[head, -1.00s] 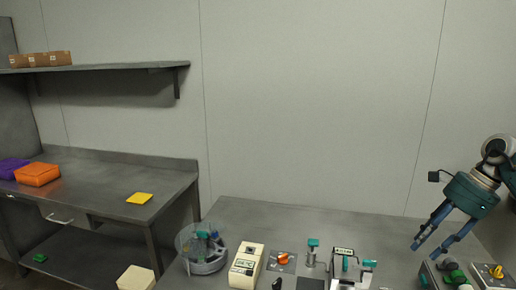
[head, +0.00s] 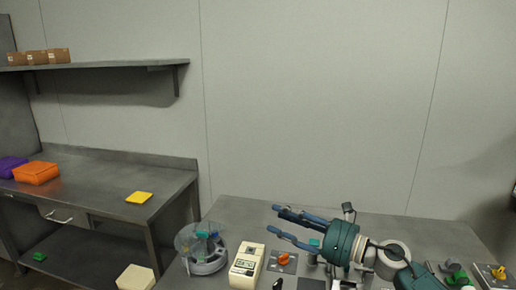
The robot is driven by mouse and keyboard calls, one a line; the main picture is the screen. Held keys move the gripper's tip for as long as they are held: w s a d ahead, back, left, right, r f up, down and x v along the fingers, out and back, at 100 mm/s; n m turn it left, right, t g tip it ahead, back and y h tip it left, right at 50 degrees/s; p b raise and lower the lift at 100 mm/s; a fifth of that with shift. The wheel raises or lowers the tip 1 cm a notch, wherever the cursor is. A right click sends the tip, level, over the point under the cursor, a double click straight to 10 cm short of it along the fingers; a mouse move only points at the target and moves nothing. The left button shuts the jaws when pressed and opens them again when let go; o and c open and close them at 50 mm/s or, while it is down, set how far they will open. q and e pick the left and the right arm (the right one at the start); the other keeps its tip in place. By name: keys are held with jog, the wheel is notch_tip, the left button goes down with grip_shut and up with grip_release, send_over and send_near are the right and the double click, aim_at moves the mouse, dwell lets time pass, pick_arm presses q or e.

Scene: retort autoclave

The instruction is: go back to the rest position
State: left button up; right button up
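My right gripper (head: 286,226) shows in the head view above the middle of the grey table (head: 240,208). Its two blue fingers point left and are spread apart, with nothing between them. Its teal body (head: 341,243) and arm come in from the lower right and hide part of the devices behind them. My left gripper is out of view.
On the table stand a clear round container (head: 203,252), a cream box device (head: 246,267), a panel with an orange knob (head: 282,258) and a panel with a yellow knob (head: 498,272). A side bench (head: 100,180) stands left. The table's back strip is mostly clear.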

jog(key=s+d+f+m+t+h, duration=0.2)
jog(key=s+d+f+m+h, duration=0.5)
jog(key=m, duration=0.9)
jog(key=s+d+f+m+t+h, duration=0.35)
jog(key=d+f+m+h, duration=0.45)
jog(key=m, duration=0.8)
jog(key=s+f+m+g, duration=0.3)
jog(key=s+f+g, duration=0.15)
jog(key=s, duration=0.55)
jog(key=s+f+m+g, duration=0.3)
jog(key=s+f, duration=0.3)
jog(key=s, duration=0.4)
jog(key=s+f+m+g, duration=0.3)
jog(key=s+f+g, duration=0.15)
jog(key=s, duration=0.55)
notch_tip(320, 180, down, 32)
jog(key=s+a+g+b, duration=0.1)
jog(key=s+b, duration=0.1)
jog(key=b, duration=0.4)
jog(key=s+d+f+g+b, duration=0.1)
jog(key=s+d+f+b, duration=0.2)
jog(key=s+f, duration=1.4)
notch_tip(320, 180, down, 4)
jog(key=shift+s+f+b, duration=0.1)
jog(key=shift+s+b, duration=0.15)
jog(key=shift+b, duration=0.25)
